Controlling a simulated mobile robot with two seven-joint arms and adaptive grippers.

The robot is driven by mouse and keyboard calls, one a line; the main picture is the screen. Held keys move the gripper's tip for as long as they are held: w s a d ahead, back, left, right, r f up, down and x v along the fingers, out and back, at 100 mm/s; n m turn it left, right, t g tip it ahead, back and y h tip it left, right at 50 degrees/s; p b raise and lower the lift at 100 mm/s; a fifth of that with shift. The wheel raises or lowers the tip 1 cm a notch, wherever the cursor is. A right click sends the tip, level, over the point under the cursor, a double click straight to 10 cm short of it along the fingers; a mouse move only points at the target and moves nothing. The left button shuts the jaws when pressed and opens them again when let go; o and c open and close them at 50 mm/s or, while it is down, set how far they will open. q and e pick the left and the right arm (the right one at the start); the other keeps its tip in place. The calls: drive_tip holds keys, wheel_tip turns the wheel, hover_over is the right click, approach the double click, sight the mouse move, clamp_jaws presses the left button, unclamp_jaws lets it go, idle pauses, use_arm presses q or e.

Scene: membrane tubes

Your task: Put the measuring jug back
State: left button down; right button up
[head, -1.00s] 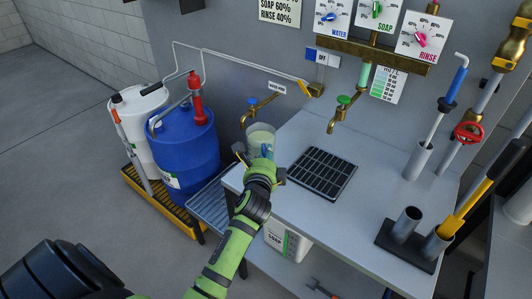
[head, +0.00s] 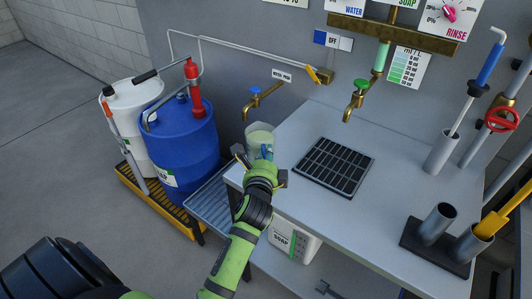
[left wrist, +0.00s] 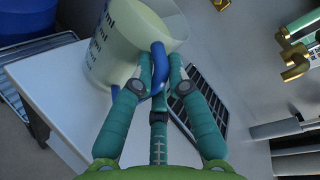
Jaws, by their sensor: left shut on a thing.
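The measuring jug (head: 261,137) is a clear jug with a blue handle and pale liquid inside. In the head view it is at the left end of the grey bench, in front of the blue-handled tap (head: 258,98). My left gripper (head: 262,163) is shut on its blue handle. In the left wrist view the jug (left wrist: 125,40) shows dark markings on its side, and the fingers of the gripper (left wrist: 160,75) close around the handle. I cannot tell whether its base touches the bench. My right gripper is not in view.
A black drain grate (head: 335,166) lies on the bench (head: 300,215) below the green-handled tap (head: 357,98). A slatted metal stand (head: 210,205) is left of the bench, near a blue drum (head: 180,145) and a white drum (head: 133,125). Upright tubes (head: 440,225) stand at the right.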

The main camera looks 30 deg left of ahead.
use_arm(q)
drive_tip(key=shift+s+d+r, duration=0.1)
drive_tip(key=shift+d+r, duration=0.05)
drive_tip(key=c, duration=1.2)
unclamp_jaws()
drive_tip(key=shift+f, duration=0.2)
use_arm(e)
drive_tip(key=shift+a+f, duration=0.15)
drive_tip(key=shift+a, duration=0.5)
use_arm(q)
drive_tip(key=shift+s+r, duration=0.1)
drive_tip(key=b+v, duration=0.1)
drive_tip(key=v, duration=1.1)
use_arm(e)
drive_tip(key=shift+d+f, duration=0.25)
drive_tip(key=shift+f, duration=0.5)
